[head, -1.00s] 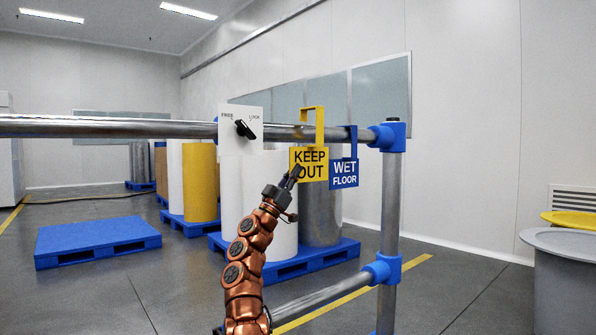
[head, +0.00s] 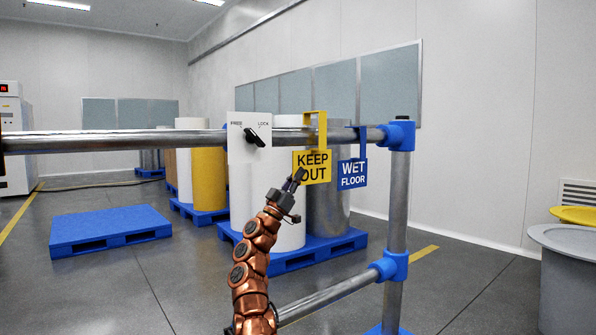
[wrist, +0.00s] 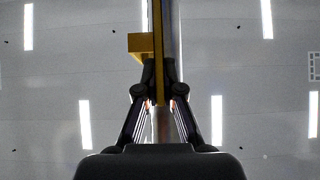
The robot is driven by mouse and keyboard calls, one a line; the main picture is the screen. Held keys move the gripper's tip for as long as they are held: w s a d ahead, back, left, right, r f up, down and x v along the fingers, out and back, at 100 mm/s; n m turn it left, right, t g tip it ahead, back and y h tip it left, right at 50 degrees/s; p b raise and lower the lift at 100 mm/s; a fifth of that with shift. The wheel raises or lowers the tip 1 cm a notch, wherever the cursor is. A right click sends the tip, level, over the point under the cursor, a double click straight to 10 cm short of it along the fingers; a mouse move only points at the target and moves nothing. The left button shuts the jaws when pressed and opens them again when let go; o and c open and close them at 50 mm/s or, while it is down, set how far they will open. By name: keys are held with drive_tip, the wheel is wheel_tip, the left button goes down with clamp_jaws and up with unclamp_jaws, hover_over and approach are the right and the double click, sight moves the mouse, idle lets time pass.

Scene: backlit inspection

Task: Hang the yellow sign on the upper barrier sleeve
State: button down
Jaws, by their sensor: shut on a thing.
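The yellow KEEP OUT sign (head: 313,168) has a squared hook at its top, which overlaps the upper barrier rail (head: 190,142) in the head view. Whether the hook bears on the rail cannot be told. My gripper (head: 299,174) is shut on the sign near its lower left and covers part of the lettering. In the wrist view, looking up, the yellow sign (wrist: 159,88) is edge-on between the fingers (wrist: 158,85), with a yellow part of the hook to the left of the grey rail (wrist: 168,30).
A blue WET FLOOR sign (head: 352,174) hangs close right of the yellow one. A white FREE/LOCK plate (head: 241,127) with a black knob (head: 254,138) is to the left. The post (head: 397,200), lower rail (head: 330,293) and grey bin (head: 570,270) stand nearby.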

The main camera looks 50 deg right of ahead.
drive_tip(key=shift+w+d+r+p, duration=0.15)
drive_tip(key=shift+w+p, duration=0.1)
drive_tip(key=shift+p, duration=0.25)
drive_tip(key=shift+w+p, duration=0.4)
drive_tip(key=shift+p, duration=0.4)
drive_tip(key=shift+w+p, duration=0.15)
drive_tip(key=shift+p, duration=0.4)
drive_tip(key=shift+f+b, duration=1.85)
drive_tip(key=shift+f, duration=0.2)
drive_tip(key=c, duration=1.2)
unclamp_jaws()
drive_tip(key=shift+c, duration=0.2)
